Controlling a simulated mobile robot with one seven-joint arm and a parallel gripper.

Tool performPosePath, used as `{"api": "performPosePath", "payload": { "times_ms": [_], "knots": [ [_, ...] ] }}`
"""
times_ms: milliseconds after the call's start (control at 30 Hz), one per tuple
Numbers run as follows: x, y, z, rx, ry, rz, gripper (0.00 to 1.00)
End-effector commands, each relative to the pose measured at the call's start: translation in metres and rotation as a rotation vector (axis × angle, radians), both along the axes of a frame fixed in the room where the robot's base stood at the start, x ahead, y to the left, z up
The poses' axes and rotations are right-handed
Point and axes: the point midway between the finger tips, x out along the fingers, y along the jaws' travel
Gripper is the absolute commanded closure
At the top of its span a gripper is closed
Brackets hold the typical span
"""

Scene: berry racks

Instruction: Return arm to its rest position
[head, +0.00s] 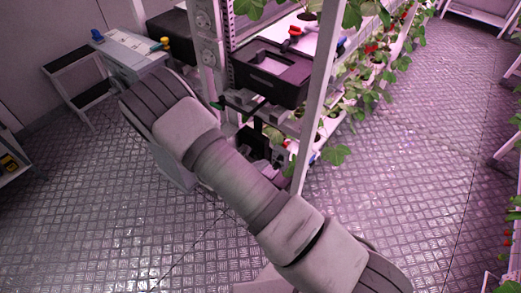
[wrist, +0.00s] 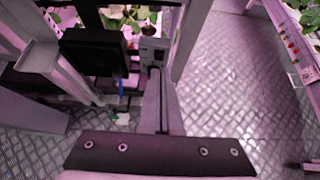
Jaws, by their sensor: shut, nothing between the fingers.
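My gripper (wrist: 155,75) shows in the wrist view, reaching up from a dark bolted plate at the bottom edge. Its fingers are together with nothing between them. In the head view my arm crosses the middle from lower right to upper left, bent in front of the rack. I cannot make out the fingers clearly there; the arm and the rack post hide that area.
A berry rack (head: 318,105) with leafy plants (head: 383,75) stands close behind my arm. A black crate (head: 270,72) sits on its shelf. The metal floor (head: 400,185) is clear at right.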

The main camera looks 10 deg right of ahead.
Motion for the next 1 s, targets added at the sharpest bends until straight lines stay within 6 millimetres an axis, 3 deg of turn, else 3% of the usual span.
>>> {"api": "performPosePath", "payload": {
  "times_ms": [233,367,667,1000],
  "knots": [
    [0.001,-0.001,0.002,0.004,-0.004,-0.006,1.00],
    [0.003,-0.005,0.021,0.041,-0.038,-0.072,1.00],
    [-0.004,-0.039,0.118,0.258,-0.216,-0.454,1.00],
    [-0.045,-0.076,0.215,0.540,-0.395,-0.893,1.00]
  ]
}}
